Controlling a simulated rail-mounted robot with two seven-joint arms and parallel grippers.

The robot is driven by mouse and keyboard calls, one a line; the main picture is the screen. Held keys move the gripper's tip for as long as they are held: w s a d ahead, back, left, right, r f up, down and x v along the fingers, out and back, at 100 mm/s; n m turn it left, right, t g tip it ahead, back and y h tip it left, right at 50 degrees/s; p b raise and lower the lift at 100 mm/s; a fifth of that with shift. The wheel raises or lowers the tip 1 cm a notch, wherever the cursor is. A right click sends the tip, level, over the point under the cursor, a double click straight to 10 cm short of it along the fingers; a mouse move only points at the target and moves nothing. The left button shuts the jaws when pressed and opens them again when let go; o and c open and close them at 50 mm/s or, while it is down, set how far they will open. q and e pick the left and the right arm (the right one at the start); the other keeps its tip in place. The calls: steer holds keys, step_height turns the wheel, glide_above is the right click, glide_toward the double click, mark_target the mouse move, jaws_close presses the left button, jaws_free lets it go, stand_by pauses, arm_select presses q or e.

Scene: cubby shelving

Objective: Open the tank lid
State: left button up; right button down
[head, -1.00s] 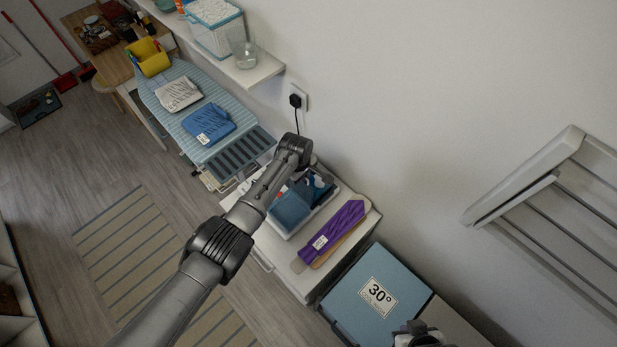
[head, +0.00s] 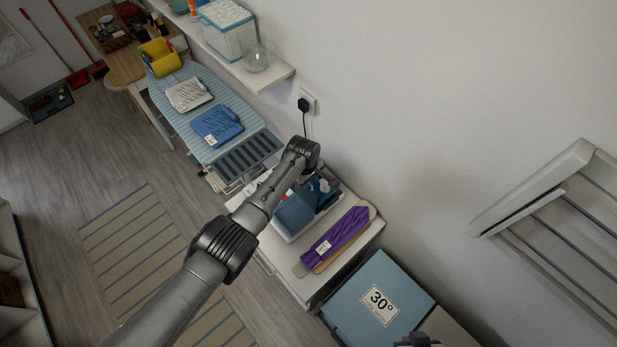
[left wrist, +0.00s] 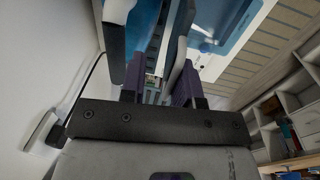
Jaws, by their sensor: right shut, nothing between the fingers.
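A blue appliance (head: 294,213) with a darker blue part sits in a white tray on the white cabinet in the head view. It may be the one with the tank; I cannot make out a lid on it. My left arm reaches over it, and its wrist hides part of it and the left gripper there. In the left wrist view my left gripper (left wrist: 160,85) has its fingers apart, with blue-grey and white parts close in front; contact cannot be told. My right gripper (head: 416,342) shows only in part at the bottom edge of the head view, shut and empty, by a blue box.
A purple folded item (head: 338,240) lies on the cabinet. The blue box (head: 352,300) marked 30° stands beside it. An ironing board (head: 185,118) with folded cloths is behind. A wall shelf (head: 262,78) holds containers. A wall rack (head: 560,195) is at right.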

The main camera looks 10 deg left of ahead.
arm_select(q)
step_height(320, 180, up, 14)
steer(key=p, duration=0.1)
glide_above(305, 192)
steer(key=shift+f, duration=0.15)
stand_by(0.4)
stand_by(0.5)
